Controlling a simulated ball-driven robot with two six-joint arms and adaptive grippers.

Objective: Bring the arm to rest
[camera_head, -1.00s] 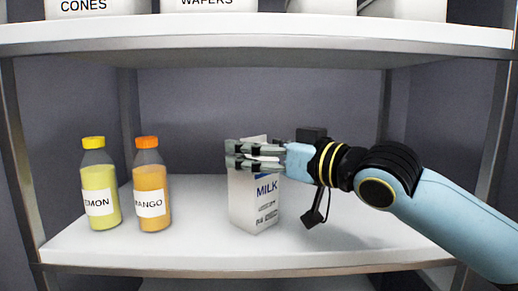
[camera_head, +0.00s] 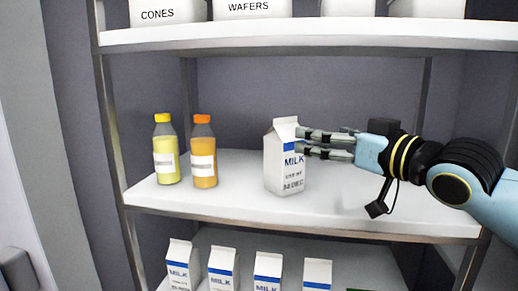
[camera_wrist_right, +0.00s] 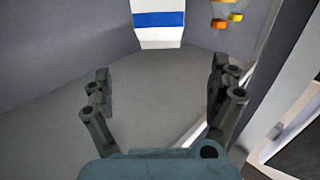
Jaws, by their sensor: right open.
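My right gripper (camera_head: 326,143) reaches in from the right over the middle shelf. Its fingers are apart and empty, with their tips close to the right side of a milk carton (camera_head: 286,160). In the head view I cannot tell whether the tips touch it. In the right wrist view the gripper (camera_wrist_right: 160,90) is open, and the carton (camera_wrist_right: 158,22) stands beyond the fingertips with a gap of shelf between. The carton is upright on the middle shelf (camera_head: 240,208). My left gripper is not in view.
A yellow-capped bottle (camera_head: 166,165) and an orange-capped bottle (camera_head: 203,168) stand left on the same shelf. Several milk cartons (camera_head: 222,266) stand on the shelf below. Bins marked cones (camera_head: 166,14) and wafers (camera_head: 252,9) sit above. The shelf has free room between bottles and carton.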

